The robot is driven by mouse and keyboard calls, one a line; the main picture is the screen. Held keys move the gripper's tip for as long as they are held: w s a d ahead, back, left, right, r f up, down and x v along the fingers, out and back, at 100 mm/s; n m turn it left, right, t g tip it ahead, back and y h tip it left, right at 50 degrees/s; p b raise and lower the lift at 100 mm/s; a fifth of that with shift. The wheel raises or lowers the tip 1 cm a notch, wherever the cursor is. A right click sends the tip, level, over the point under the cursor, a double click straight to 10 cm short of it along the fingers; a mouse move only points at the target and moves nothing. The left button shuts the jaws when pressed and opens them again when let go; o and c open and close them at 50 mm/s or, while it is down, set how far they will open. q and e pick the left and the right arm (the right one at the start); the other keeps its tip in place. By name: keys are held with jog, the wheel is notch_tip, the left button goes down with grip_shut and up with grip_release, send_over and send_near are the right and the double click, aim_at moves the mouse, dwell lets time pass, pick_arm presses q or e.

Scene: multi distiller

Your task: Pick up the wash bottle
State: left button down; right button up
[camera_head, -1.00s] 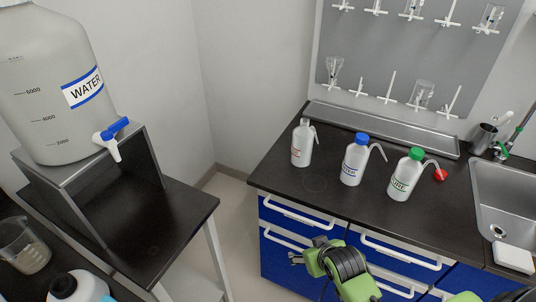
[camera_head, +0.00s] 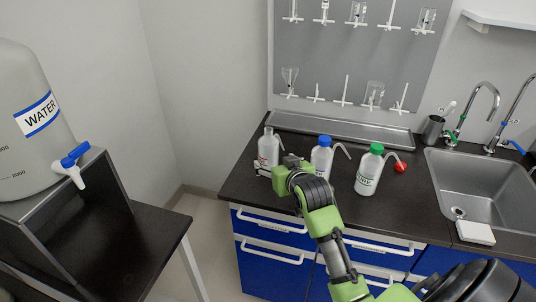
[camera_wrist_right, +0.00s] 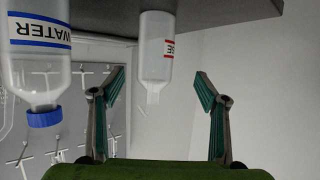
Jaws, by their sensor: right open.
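Three wash bottles stand upright on the dark counter. The one with a grey-white top and red label (camera_head: 268,147) is leftmost, the blue-capped one (camera_head: 321,160) is in the middle, and the green-capped one (camera_head: 368,173) is at the right. My right gripper (camera_head: 263,169) is in front of the leftmost bottle, partly hiding its lower part. In the upside-down wrist view, my right gripper (camera_wrist_right: 160,84) is open and empty, with the red-labelled bottle (camera_wrist_right: 157,45) ahead between the finger directions. The blue-capped WATER bottle (camera_wrist_right: 38,72) is at the left there. My left gripper is not in view.
A metal tray (camera_head: 345,131) runs along the counter's back below a grey pegboard (camera_head: 345,65). A sink (camera_head: 482,190) is at the right. A large water container (camera_head: 28,150) stands on a raised shelf at the left.

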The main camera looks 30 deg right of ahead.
aim_at(272, 156)
jog(key=x, duration=0.4)
jog(key=shift+s, duration=0.1)
jog(key=x, duration=0.2)
jog(key=p+x, duration=0.1)
jog(key=x, duration=0.1)
jog(key=shift+d, duration=0.4)
jog(key=shift+w+d+f, duration=0.1)
jog(key=shift+w+f, duration=0.1)
jog(key=shift+w, duration=0.35)
jog(key=c, duration=0.9)
jog(key=shift+r, duration=0.15)
